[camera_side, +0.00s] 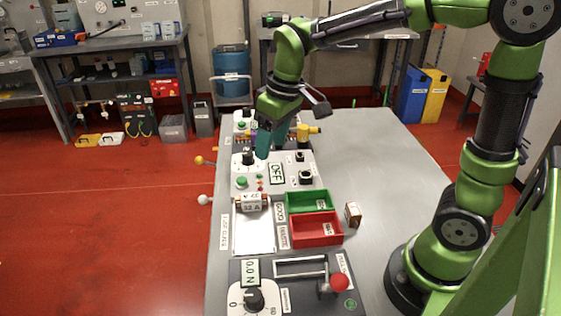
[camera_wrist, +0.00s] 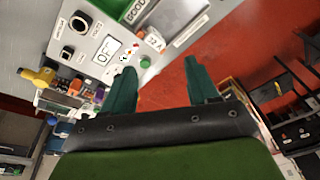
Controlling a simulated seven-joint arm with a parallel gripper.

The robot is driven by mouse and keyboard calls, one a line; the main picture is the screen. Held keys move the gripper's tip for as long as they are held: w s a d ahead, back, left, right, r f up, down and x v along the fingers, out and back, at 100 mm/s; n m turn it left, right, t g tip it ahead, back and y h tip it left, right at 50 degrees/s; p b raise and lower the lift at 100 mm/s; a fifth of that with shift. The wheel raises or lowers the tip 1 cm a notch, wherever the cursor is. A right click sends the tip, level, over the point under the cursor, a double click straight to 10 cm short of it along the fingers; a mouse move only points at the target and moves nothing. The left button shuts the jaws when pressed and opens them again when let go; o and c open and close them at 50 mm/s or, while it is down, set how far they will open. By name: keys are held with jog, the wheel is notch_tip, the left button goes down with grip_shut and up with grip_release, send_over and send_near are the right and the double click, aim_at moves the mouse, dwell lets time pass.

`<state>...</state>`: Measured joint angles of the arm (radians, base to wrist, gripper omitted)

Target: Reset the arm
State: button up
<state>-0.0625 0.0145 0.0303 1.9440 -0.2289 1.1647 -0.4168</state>
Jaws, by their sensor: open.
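My gripper (camera_side: 271,140) hangs over the panel with the OFF display, fingers pointing down. In the wrist view my gripper (camera_wrist: 162,80) shows two teal fingers spread apart with nothing between them. The panel's OFF display (camera_side: 277,173) also shows in the wrist view (camera_wrist: 106,50). A battery block (camera_side: 254,202) with a label lies at the top of the white tray (camera_side: 254,238). A second block (camera_side: 352,214) stands on the table right of the red bin. The gripper's fingers hide part of the panel and its black knob in the side view.
A green bin (camera_side: 308,201) and a red bin (camera_side: 317,230) sit side by side on the bench. A panel with a dial (camera_side: 253,299) and a red-knobbed lever (camera_side: 339,282) is at the front. Yellow (camera_side: 200,160) and white (camera_side: 203,199) ball handles stick out left. The table's right side is clear.

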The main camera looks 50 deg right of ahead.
jog(key=s+r+m+t, duration=0.2)
jog(key=s+m, duration=0.1)
jog(key=s, duration=0.3)
jog(key=s+d+r+m+t+y, duration=0.1)
jog(key=s+m+t, duration=0.1)
jog(key=s, duration=0.5)
jog(key=shift+d+r+m+t, duration=0.3)
jog(key=shift+r+m+t, duration=0.1)
jog(key=shift+t, duration=0.1)
